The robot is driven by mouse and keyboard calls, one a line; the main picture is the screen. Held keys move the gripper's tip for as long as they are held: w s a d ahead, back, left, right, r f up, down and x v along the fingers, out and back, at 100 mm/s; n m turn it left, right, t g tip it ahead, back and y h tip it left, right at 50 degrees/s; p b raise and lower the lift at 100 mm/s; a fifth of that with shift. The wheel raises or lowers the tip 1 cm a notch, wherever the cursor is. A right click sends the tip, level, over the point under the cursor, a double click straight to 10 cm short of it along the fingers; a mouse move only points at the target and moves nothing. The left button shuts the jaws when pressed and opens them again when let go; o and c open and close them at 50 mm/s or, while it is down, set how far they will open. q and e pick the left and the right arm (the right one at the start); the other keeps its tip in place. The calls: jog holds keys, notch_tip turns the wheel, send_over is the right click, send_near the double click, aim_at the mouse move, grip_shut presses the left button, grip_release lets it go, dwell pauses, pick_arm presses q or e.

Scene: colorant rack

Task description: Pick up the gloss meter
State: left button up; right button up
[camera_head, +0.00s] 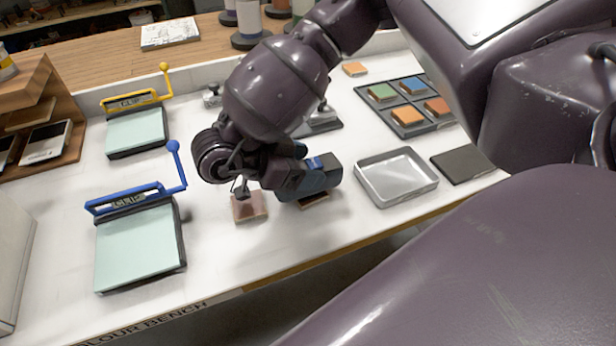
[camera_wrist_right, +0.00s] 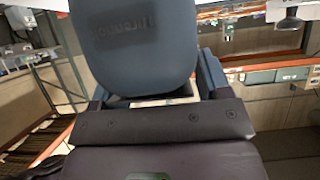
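My right gripper (camera_head: 305,180) is low over the front middle of the bench. A dark blue-grey block with a bright blue patch, which looks like the gloss meter (camera_head: 321,176), is at its fingers. In the right wrist view the blue-grey rounded body with raised lettering (camera_wrist_right: 135,45) fills the middle. Finger parts flank it on both sides, but whether they press on it is hidden. A tile edge (camera_head: 316,201) shows just under the block; I cannot tell whether the two touch. My left gripper is in neither view.
A pinkish tile (camera_head: 249,206) lies just left of the gripper. An empty metal tray (camera_head: 397,178) and a dark flat plate (camera_head: 463,164) are to the right. Blue-armed (camera_head: 140,247) and yellow-armed (camera_head: 136,132) boards stand left. A rack of coloured tiles (camera_head: 384,111) is behind.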

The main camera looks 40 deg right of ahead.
jog(key=c, duration=0.9)
jog(key=shift+r, duration=0.15)
jog(key=shift+r+p, duration=1.85)
jog(key=shift+r, duration=8.05)
